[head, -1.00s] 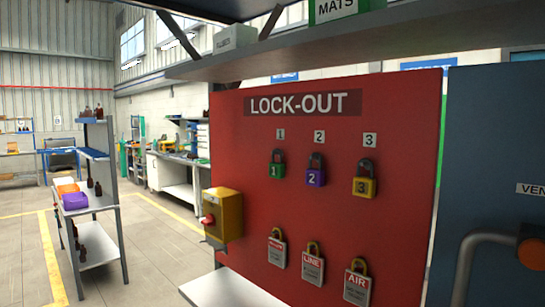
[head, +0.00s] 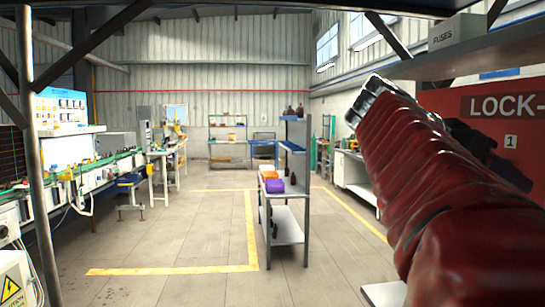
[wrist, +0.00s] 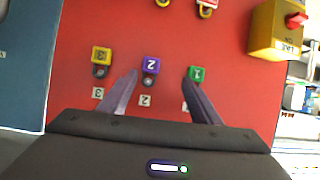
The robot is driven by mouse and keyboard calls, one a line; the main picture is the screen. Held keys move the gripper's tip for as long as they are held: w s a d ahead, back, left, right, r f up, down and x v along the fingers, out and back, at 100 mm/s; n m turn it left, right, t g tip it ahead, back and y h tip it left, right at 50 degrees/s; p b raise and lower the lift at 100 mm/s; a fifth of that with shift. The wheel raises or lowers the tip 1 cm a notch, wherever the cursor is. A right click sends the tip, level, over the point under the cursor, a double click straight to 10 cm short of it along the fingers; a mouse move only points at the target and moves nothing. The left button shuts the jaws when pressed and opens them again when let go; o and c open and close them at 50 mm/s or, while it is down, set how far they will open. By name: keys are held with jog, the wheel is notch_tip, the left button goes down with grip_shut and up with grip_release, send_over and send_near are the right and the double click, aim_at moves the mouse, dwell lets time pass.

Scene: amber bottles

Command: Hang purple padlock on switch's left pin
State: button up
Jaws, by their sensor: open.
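The purple padlock (wrist: 150,64), marked 2, hangs on the red lock-out board (wrist: 225,100) in the wrist view, which shows the board upside down. My gripper (wrist: 161,76) is open and empty in front of the board. Its left finger is just left of the purple padlock in the picture, its right finger by the green padlock (wrist: 196,73). I cannot tell the remaining distance to the board. The yellow switch box (wrist: 272,30) with a red knob (wrist: 297,20) is at the upper right. Its pins cannot be made out. My arm hides most of the board in the head view.
A yellow padlock (wrist: 102,54) hangs left of the purple one. Shackles of tagged padlocks (wrist: 205,9) show at the top edge. A blue panel (wrist: 22,60) borders the board. A shelf (head: 470,62) overhangs it. A rack (head: 292,190) stands on open floor.

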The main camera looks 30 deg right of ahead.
jog(key=shift+s+d+r+m+g, duration=0.25)
jog(key=shift+s+r+m, duration=0.1)
jog(key=shift+s+r, duration=0.1)
jog(key=shift+s+d+r+m+g, duration=0.25)
jog(key=shift+s+r+m, duration=0.1)
jog(key=shift+s+r, duration=0.1)
jog(key=shift+d+f, duration=0.1)
jog(key=x, duration=1.3)
jog(key=shift+d, duration=0.25)
jog(key=shift+c, duration=0.6)
jog(key=c, duration=1.1)
jog(key=shift+r, duration=0.5)
jog(key=shift+a, duration=0.15)
